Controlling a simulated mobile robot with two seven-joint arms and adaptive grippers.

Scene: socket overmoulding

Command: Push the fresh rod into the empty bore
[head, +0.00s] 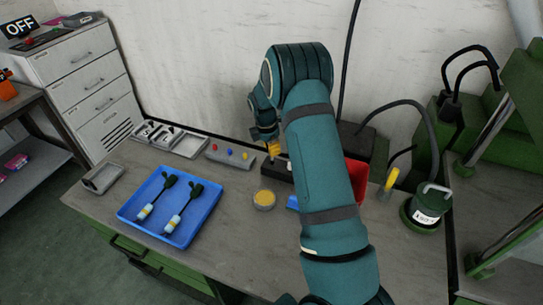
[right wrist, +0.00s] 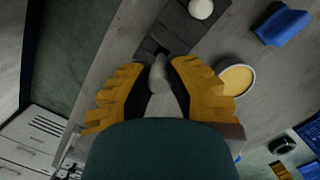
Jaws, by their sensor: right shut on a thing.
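My right gripper (head: 272,150) reaches over the back of the bench, above a dark block (head: 279,171). In the right wrist view its yellow fingers (right wrist: 158,85) are shut on a pale grey rod (right wrist: 158,75). The block (right wrist: 178,28) shows there just beyond the rod, with a round white end (right wrist: 200,8) standing up from it. A small dark opening (right wrist: 162,51) lies right by the rod's tip. I cannot tell whether the tip is in it or above it. My arm hides part of the block in the head view. My left gripper is not in view.
A round yellow-filled dish (head: 264,199) and a blue piece (head: 292,203) lie near the block. A blue tray (head: 130,212) holds two dark-handled tools. A panel with coloured buttons (head: 229,155) stands left; a red bin (head: 356,172) and green canister (head: 427,208) stand right.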

